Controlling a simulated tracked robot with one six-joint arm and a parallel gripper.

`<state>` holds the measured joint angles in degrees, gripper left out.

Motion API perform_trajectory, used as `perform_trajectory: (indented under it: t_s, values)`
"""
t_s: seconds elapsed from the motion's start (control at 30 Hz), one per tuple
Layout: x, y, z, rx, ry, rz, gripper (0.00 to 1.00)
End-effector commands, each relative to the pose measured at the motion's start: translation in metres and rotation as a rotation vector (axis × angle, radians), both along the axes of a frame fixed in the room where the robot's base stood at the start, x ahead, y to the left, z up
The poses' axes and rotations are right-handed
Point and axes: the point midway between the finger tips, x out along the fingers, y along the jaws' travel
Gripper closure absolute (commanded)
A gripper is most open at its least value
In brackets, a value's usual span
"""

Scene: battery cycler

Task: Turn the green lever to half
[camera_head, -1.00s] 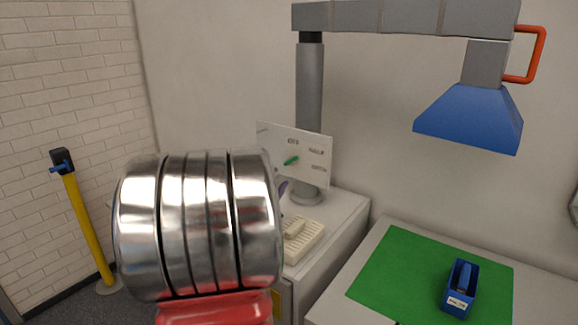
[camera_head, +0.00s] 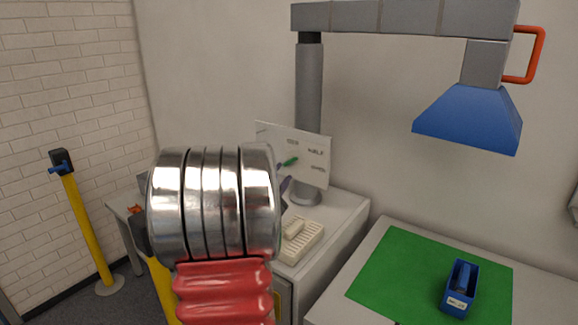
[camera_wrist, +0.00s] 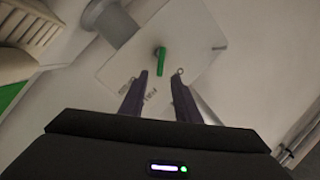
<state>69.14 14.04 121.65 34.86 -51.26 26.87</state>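The green lever (camera_head: 291,161) is on a white panel (camera_head: 308,148) with several small dark labels, in front of the grey post. In the wrist view the lever (camera_wrist: 167,61) hangs from a round pivot near the panel's middle. My gripper (camera_wrist: 158,76) is open, its two purple fingertips pointing at the panel, one on either side of the lever's free end. Whether they touch it I cannot tell. My arm hides much of the gripper in the head view.
A cream slotted block (camera_head: 300,242) lies on the grey cabinet below the panel. A blue hood (camera_head: 470,118) hangs at the upper right. A green mat (camera_head: 400,270) with a blue holder (camera_head: 461,290) is on the right table. A yellow post (camera_head: 88,230) stands left.

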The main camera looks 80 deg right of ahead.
Motion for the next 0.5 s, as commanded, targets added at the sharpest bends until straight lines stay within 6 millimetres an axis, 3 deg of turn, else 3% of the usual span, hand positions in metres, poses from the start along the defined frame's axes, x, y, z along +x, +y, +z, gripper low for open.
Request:
perform_trajectory:
  t_s: [0.3,0.5]
  values:
    - [-0.005,-0.049,0.0,-0.001,0.0,-0.001,0.71]
    - [-0.007,-0.072,0.0,0.0,0.001,0.0,0.71]
